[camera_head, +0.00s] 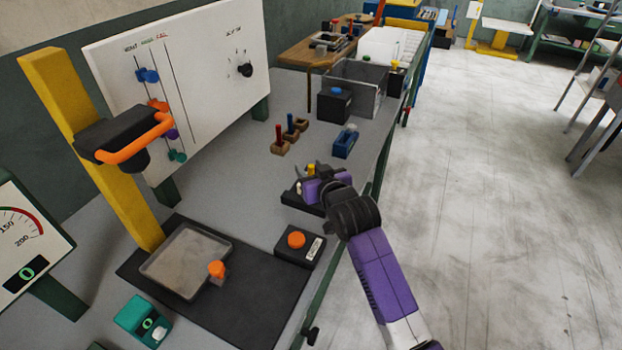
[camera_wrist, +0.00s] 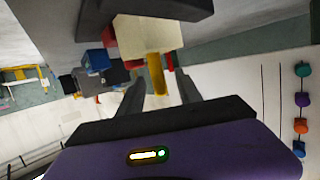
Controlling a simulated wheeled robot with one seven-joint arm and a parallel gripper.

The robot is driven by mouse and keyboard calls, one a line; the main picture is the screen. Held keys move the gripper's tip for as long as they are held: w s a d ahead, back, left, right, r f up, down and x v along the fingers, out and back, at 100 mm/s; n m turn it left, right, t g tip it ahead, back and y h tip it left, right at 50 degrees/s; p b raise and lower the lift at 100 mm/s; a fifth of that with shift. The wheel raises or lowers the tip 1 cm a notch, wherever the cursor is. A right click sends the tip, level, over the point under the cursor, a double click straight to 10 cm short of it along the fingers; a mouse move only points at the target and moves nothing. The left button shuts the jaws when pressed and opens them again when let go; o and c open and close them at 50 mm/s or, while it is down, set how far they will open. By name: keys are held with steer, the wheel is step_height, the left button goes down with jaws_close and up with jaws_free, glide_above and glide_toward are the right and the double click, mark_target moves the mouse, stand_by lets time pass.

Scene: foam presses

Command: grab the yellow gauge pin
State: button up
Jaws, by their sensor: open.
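The yellow gauge pin (camera_wrist: 156,72) stands out of a pale beige block (camera_wrist: 148,36) in the wrist view. My gripper (camera_wrist: 160,76) is open, with one dark finger on each side of the pin in that view. I cannot tell whether either finger touches it. In the head view, a small yellow top (camera_head: 311,169) shows beside my purple gripper (camera_head: 318,174), close above the bench. The gripper hides most of the pin and its block there.
A red pin (camera_head: 279,136) and a blue pin (camera_head: 290,123) stand in small wooden blocks behind. A black box with an orange button (camera_head: 296,240) sits in front of my gripper. A blue holder (camera_head: 345,142) and a black box (camera_head: 333,106) stand farther back. Bare grey bench lies left.

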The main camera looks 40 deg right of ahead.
jaws_close()
steer(key=shift+r, duration=0.15)
